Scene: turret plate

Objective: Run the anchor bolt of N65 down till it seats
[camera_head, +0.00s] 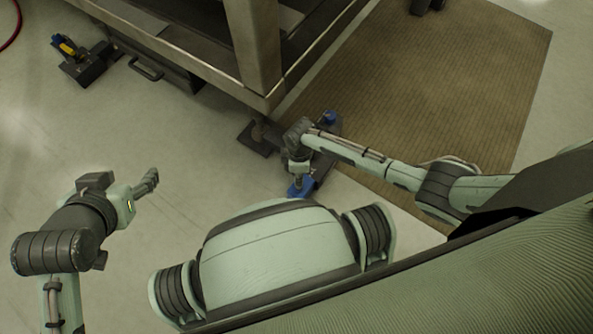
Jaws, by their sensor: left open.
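My left gripper (149,180) is at the lower left, above bare floor and away from the frame; it is open and holds nothing I can see. My right arm comes in from the right, and its gripper (299,176) points down at a dark floor fitting with blue parts (301,188) by the frame's near corner. Its fingers are too small and covered to tell open from shut. A second blue part (329,118) shows behind that arm. No N65 label is readable, and I cannot make out the anchor bolt.
A metal frame (258,40) stands at the top, with a dark foot plate (256,139) under its near corner. A dark fitting with a yellow part (66,47) sits at the upper left. A brown ribbed mat (460,80) covers the right floor.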

